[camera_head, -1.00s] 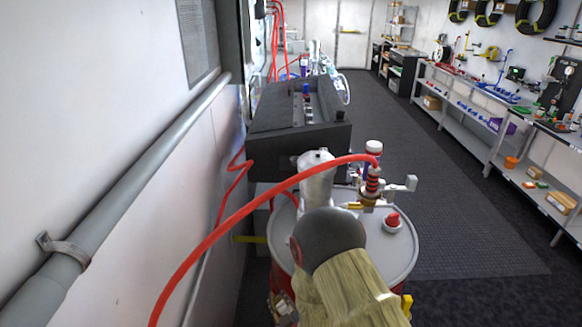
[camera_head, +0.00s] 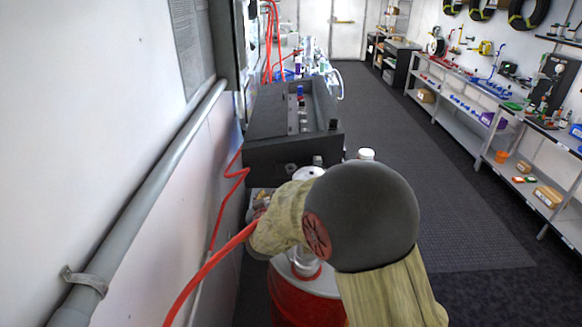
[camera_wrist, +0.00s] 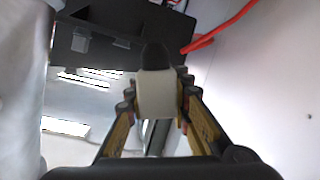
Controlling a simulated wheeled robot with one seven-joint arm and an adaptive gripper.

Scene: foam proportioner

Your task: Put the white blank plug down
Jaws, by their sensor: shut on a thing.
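The white blank plug (camera_wrist: 157,95) shows in the wrist view between the two fingers of my gripper (camera_wrist: 160,108). It has a pale, blocky body with a dark rounded end pointing away from the wrist. My gripper is shut on it. In the head view my arm hides the gripper and the plug. What lies directly under the plug is hard to tell.
A red drum (camera_head: 303,300) stands below my arm, mostly covered by it. A black box-shaped unit (camera_head: 262,152) stands behind it. A red hose (camera_head: 208,268) runs along the left near the wall. A workbench (camera_head: 470,118) lines the right, with clear floor between.

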